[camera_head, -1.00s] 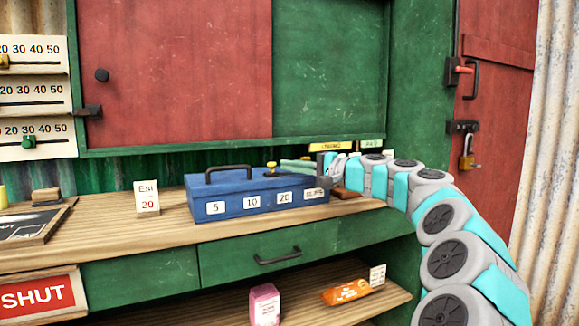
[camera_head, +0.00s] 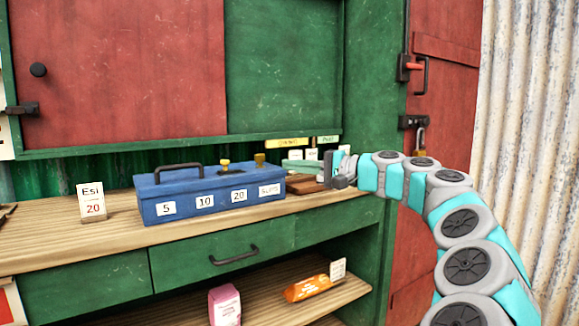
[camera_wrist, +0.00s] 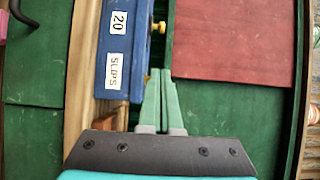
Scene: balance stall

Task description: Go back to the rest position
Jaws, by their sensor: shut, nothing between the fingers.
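My gripper (camera_wrist: 160,75) is shut and empty, with its two green fingers together in the wrist view. In the head view my gripper (camera_head: 290,165) is at the right end of the counter, pointing left. It is beside the right end of the blue cash box (camera_head: 165,208), near the box's back corner. Whether it touches the box I cannot tell. The box also shows at the upper middle of the wrist view (camera_wrist: 136,60), with its "20" and "SLIPS" labels. My arm curves down at the right of the head view.
A card reading "Esi 20" (camera_head: 92,203) stands left of the box. A green drawer (camera_head: 210,270) is shut below the counter. A pink packet (camera_head: 224,305) and an orange packet (camera_head: 308,288) are on the lower shelf. A padlock (camera_head: 420,140) hangs on the red door.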

